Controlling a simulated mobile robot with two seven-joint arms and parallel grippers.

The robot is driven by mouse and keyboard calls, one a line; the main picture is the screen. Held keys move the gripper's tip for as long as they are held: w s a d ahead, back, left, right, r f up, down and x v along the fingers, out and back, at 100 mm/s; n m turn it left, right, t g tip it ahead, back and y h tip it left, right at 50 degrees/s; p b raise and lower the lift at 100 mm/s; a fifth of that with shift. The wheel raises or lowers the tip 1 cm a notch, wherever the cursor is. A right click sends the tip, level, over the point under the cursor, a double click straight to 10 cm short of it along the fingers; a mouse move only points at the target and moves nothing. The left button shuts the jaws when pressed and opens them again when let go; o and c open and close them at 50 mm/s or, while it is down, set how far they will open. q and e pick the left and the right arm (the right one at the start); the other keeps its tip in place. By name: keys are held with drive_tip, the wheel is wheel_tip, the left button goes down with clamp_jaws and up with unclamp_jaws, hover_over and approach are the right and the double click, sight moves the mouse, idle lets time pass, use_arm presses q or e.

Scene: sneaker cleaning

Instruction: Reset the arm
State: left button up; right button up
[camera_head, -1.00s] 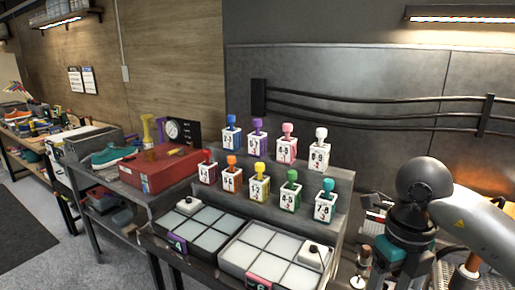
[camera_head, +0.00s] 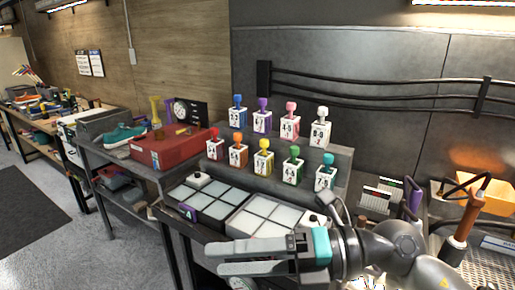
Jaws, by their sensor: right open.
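My right gripper (camera_head: 252,258) is in the lower middle of the head view, in front of the right grid tray. Its two grey fingers point left and are apart, with nothing between them. A teal band marks its wrist, and my arm runs off to the lower right. My left gripper is not in view.
Two trays with pale square cells, the left one (camera_head: 216,208) and the right one (camera_head: 262,218), lie on the bench. Numbered holders with coloured knobs, one blue (camera_head: 237,115), stand on a stepped rack behind. A red box (camera_head: 168,148) and a teal sneaker (camera_head: 124,135) are left. An orange-handled tool (camera_head: 466,215) is right.

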wheel_tip(320, 180, up, 6)
drive_tip(key=w+m+t+y, duration=0.1)
drive_tip(key=m+t+y, duration=0.3)
drive_tip(key=w+d+r+m+t+h, duration=0.1)
drive_tip(key=w+d+m+t+h, duration=0.7)
drive_tip(key=m+t, duration=0.8)
drive_tip(key=d+f+m+g+h, duration=0.2)
drive_tip(key=d+f+m+h, duration=0.4)
drive_tip(key=f+m+h, duration=0.15)
drive_tip(key=d+f+m+g+h, duration=0.2)
drive_tip(key=d+f+m+h, duration=0.4)
drive_tip(key=f, duration=0.3)
drive_tip(key=s+a+f+m+g, duration=0.1)
drive_tip(key=s+f+m+g, duration=0.3)
drive_tip(key=s+f+g, duration=1.3)
drive_tip(key=s+f+t+b, duration=0.2)
drive_tip(key=s+f, duration=0.1)
drive_tip(key=f, duration=1.1)
drive_tip(key=s+f+t+b, duration=0.1)
drive_tip(key=s+f+b, duration=0.15)
drive_tip(key=f, duration=1.15)
drive_tip(key=s+d+f+g+b, duration=0.1)
drive_tip(key=s+d+f+b, duration=0.1)
drive_tip(key=s+f, duration=1.3)
drive_tip(key=shift+s+d+f+y, duration=0.3)
drive_tip(key=shift+s+d+y, duration=0.05)
drive_tip(key=shift+d, duration=0.05)
